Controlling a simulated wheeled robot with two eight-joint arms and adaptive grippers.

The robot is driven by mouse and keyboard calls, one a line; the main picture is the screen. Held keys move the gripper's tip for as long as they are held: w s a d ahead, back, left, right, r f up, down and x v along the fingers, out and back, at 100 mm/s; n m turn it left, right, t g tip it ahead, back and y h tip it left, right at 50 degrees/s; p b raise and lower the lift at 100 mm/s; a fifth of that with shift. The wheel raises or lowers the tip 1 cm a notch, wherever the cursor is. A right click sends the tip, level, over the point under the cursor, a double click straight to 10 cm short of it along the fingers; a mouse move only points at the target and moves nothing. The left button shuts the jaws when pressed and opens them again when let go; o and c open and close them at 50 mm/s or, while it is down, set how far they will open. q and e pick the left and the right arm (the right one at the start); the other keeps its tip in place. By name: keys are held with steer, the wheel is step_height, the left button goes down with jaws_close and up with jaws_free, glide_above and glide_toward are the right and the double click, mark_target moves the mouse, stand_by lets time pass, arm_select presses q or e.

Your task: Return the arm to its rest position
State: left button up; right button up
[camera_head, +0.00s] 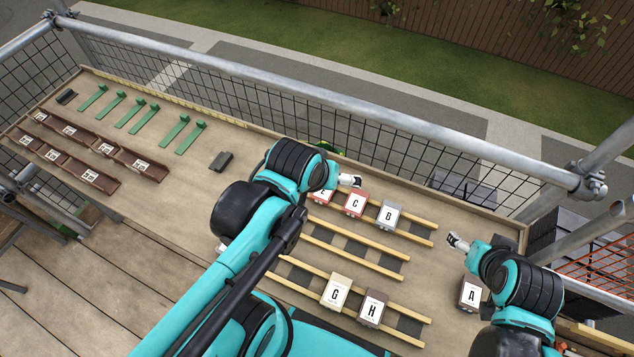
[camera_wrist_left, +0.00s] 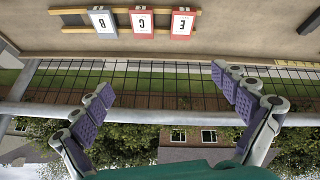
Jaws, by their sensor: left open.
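My left arm reaches in from the lower left in the head view. Its gripper (camera_head: 347,181) is above the far row of tiles, near tile E. In the left wrist view the left gripper (camera_wrist_left: 167,84) has its padded fingers wide apart, with nothing between them. My right gripper (camera_head: 457,242) is at the right, beyond tile A (camera_head: 470,292); its finger opening is too small to make out. Tile E (camera_head: 321,197), red tile C (camera_head: 355,203) and grey tile B (camera_head: 389,214) lie on the far battens. Tile E is partly hidden by my left arm.
Tiles G (camera_head: 336,290) and H (camera_head: 372,307) lie on the near battens; the middle battens (camera_head: 352,250) show no tiles. Brown tiles (camera_head: 132,160) and green pieces (camera_head: 137,116) lie at the left. A scaffold rail (camera_head: 330,105) and mesh run along the far edge.

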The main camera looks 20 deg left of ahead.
arm_select(q)
steer(key=s+a+m, duration=0.1)
steer(key=s+m+t, duration=0.1)
steer(key=shift+a+f+m, duration=0.25)
steer(key=shift+a+m, duration=0.05)
steer(key=shift+a, duration=0.1)
step_height(320, 180, down, 2)
steer(key=shift+f+b, duration=0.15)
steer(key=shift+b, duration=1)
